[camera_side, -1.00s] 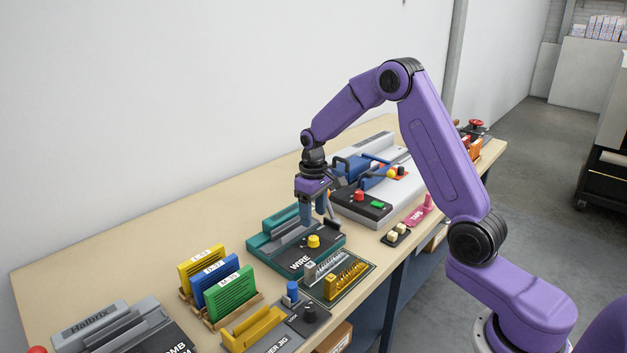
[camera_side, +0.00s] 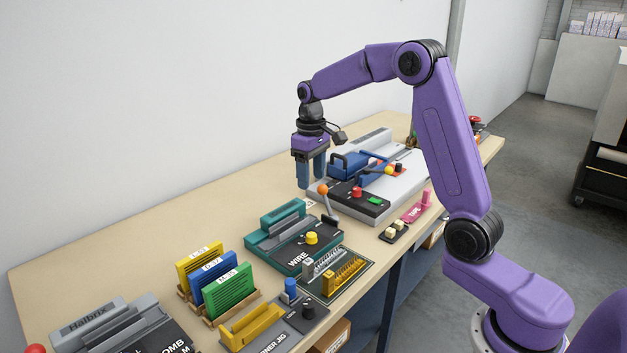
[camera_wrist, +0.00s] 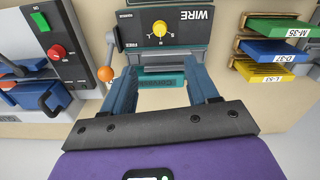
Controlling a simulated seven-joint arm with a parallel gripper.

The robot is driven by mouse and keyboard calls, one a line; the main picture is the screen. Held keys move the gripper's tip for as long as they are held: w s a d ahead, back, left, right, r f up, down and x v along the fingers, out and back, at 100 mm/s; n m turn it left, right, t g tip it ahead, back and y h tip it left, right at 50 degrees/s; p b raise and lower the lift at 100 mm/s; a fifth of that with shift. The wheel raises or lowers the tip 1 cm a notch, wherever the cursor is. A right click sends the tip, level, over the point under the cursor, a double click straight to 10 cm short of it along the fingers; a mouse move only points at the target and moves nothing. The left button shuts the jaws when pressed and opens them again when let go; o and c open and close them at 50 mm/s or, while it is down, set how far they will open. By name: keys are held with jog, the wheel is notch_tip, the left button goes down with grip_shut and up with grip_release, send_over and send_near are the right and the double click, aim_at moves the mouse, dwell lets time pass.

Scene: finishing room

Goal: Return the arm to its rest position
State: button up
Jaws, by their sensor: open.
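My gripper (camera_side: 312,184) is open and empty. In the side view it hangs fingers down above the back part of the bench, behind and above the teal wire machine (camera_side: 287,244). My purple arm reaches over from the right, with its elbow high. In the wrist view the two blue fingers of my gripper (camera_wrist: 165,82) stand apart, with the teal edge of the wire machine (camera_wrist: 190,58) and bare bench between and beyond them. The orange-knobbed lever (camera_side: 323,189) is beside the gripper in the side view; it also shows in the wrist view (camera_wrist: 105,74).
A grey machine with a blue press (camera_side: 352,166) stands right of the gripper. Yellow, blue and green upright books (camera_side: 217,283) stand in wooden holders at the left. A gold comb (camera_side: 345,273) lies in front of the wire machine. The back left of the bench (camera_side: 150,235) is clear.

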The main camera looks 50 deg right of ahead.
jog(key=s+a+r+n, duration=0.1)
jog(key=s+a+n, duration=0.4)
jog(key=s+a, duration=0.85)
jog(key=s+d+f+n, duration=0.2)
jog(key=s+n, duration=0.4)
jog(key=s, duration=1.6)
jog(key=shift+s, duration=0.4)
